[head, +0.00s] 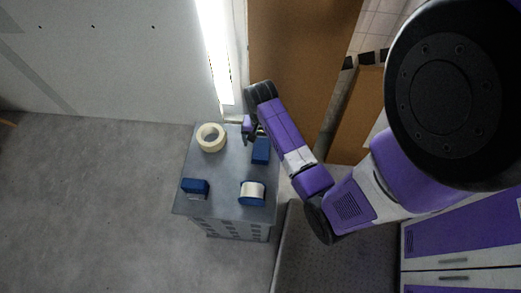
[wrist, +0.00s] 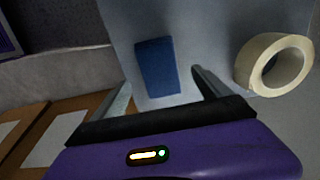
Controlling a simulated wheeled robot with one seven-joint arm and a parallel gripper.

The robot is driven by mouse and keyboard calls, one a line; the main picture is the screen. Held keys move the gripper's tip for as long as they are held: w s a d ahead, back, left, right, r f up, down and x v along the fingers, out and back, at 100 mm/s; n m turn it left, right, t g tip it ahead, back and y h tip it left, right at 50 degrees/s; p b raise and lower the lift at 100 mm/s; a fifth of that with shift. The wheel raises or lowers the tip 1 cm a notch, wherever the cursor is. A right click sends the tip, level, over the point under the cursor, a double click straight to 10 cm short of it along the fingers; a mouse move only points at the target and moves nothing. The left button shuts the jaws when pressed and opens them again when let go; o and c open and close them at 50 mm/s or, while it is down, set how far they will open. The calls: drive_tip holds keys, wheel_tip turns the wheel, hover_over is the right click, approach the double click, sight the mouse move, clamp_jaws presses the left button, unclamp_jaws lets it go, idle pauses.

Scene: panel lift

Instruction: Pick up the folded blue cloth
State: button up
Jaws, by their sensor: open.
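The folded blue cloth (wrist: 157,64) is a flat dark blue rectangle lying on the grey top of a cabinet. In the head view the cloth (head: 261,150) is near the top's right edge, just below my gripper (head: 251,130). In the wrist view my gripper (wrist: 161,82) is open, with one finger to each side of the cloth's near end. Nothing is held between the fingers. I cannot tell how high the fingertips are above the top. The cloth's near end shows clear of both fingers.
A cream tape roll (head: 211,137) lies on the cabinet top (head: 222,178), left of the cloth; it also shows in the wrist view (wrist: 273,64). A blue block-like object (head: 195,188) and a white-and-blue roll (head: 252,192) are at the front. The top's middle is bare.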

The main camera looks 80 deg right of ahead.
sight(261, 149)
drive_tip(key=shift+a+f, duration=0.15)
drive_tip(key=shift+f, duration=1.75)
drive_tip(key=c, duration=1.5)
drive_tip(key=shift+o, duration=0.2)
drive_tip(key=shift+r, duration=0.1)
wheel_tip(261, 149, up, 20)
drive_tip(key=p, duration=0.4)
drive_tip(key=shift+p, duration=0.4)
